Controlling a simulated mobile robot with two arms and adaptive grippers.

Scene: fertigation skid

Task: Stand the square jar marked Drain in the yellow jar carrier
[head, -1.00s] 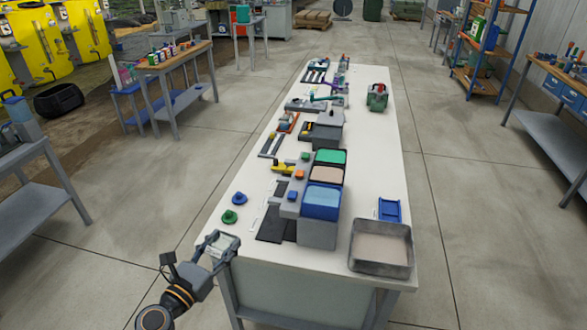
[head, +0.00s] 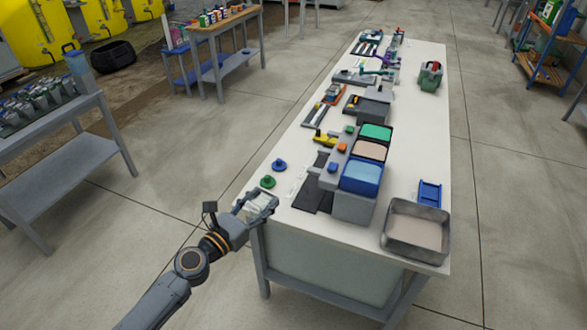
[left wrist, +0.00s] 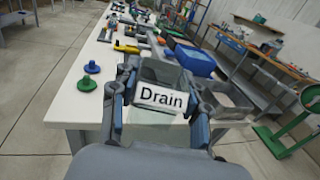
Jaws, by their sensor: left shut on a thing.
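My left gripper (head: 254,203) is shut on a clear square jar (head: 262,206) at the near left corner of the white bench. In the left wrist view, the jar (left wrist: 160,88) stands between the two fingers of the gripper (left wrist: 158,108), with its white label reading "Drain" facing the camera. The jar looks roughly upright; whether it touches the bench top is not clear. I cannot make out a yellow jar carrier in either view. My right gripper is not in view.
The white bench (head: 420,130) holds blue and green knobs (head: 268,181), a unit with coloured bins (head: 361,178), a grey tray (head: 415,232) and a blue holder (head: 429,194). A grey table (head: 50,145) with several jars stands left. Open concrete floor lies between.

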